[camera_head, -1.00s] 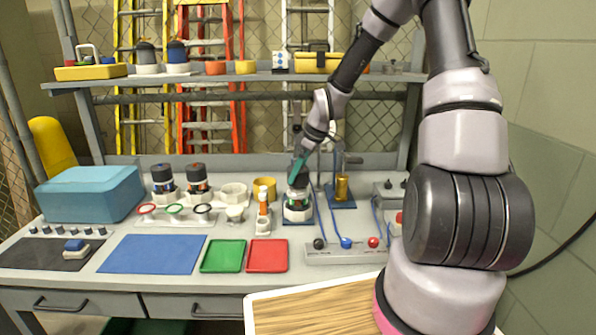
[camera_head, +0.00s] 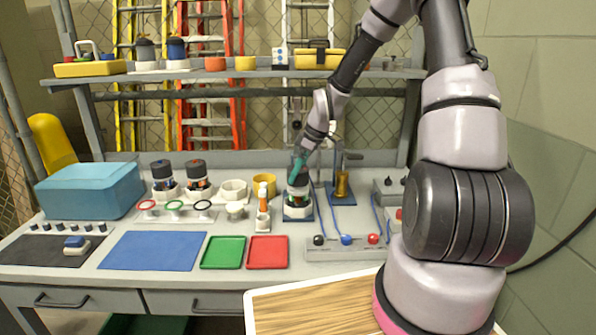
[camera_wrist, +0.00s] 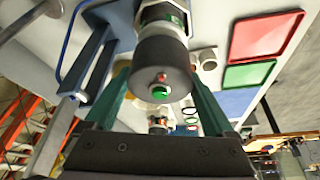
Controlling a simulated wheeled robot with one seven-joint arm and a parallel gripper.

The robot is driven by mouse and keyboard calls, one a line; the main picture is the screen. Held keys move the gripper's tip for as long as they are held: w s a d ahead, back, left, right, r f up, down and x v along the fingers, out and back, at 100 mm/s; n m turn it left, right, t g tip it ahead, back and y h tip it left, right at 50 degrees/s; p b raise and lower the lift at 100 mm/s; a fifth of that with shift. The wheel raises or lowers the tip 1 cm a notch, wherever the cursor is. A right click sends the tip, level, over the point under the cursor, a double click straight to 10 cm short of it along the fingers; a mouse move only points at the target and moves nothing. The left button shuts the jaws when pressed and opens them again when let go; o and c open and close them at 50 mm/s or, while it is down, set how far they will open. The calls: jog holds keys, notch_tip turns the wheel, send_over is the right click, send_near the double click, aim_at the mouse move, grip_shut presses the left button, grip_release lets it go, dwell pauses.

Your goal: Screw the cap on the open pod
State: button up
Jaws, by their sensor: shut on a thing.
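The pod (camera_head: 297,200) stands upright in a white holder on a small blue base on the bench. In the wrist view its body (camera_wrist: 162,14) shows a green band. The dark grey cap (camera_wrist: 160,62) sits at the pod's top end, in line with it; a green round spot and a small red mark show on its face. My gripper (camera_head: 298,172) is shut on the cap, with a teal finger on each side of it in the wrist view (camera_wrist: 162,88). Whether the thread is engaged cannot be told.
Two capped pods (camera_head: 196,180) stand in white holders to the left. A brass-coloured cylinder (camera_head: 342,184) stands on a blue stand close to the right. A grey panel with coloured knobs (camera_head: 346,247) lies in front. Green (camera_head: 222,253) and red (camera_head: 267,252) trays lie front left.

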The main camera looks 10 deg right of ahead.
jog(key=shift+f, duration=1)
dwell(0.4)
jog(key=o, duration=1.1)
jog(key=shift+c, duration=0.2)
jog(key=shift+r, duration=0.1)
jog(key=v, duration=1)
jog(key=shift+r, duration=0.3)
